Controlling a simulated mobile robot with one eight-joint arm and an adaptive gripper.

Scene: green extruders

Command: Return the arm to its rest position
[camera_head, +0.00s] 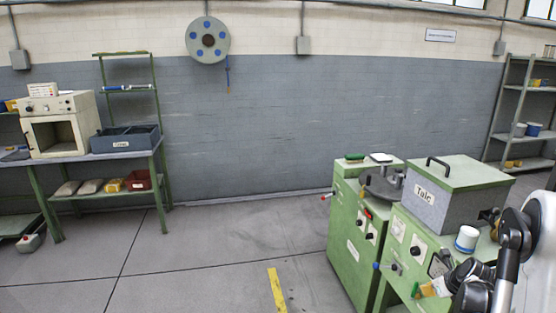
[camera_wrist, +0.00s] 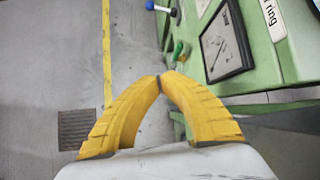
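My arm (camera_head: 508,262) is at the lower right of the head view, bent in front of the green machine (camera_head: 351,247). My gripper (camera_wrist: 160,82) shows in the wrist view as two yellow fingers whose tips meet. I see nothing held between them. In the wrist view the fingers point toward the floor beside the green machine's front, left of its dark-framed gauge (camera_wrist: 226,42). In the head view only a small yellow part of the gripper shows low beside the machine; the rest is hidden by the arm.
A grey box labelled Talc (camera_head: 440,205) and a white, blue-banded jar (camera_head: 466,239) stand on the machines near my arm. A blue-handled lever (camera_wrist: 160,8) juts out near the fingers. A bench (camera_head: 105,160) stands at left.

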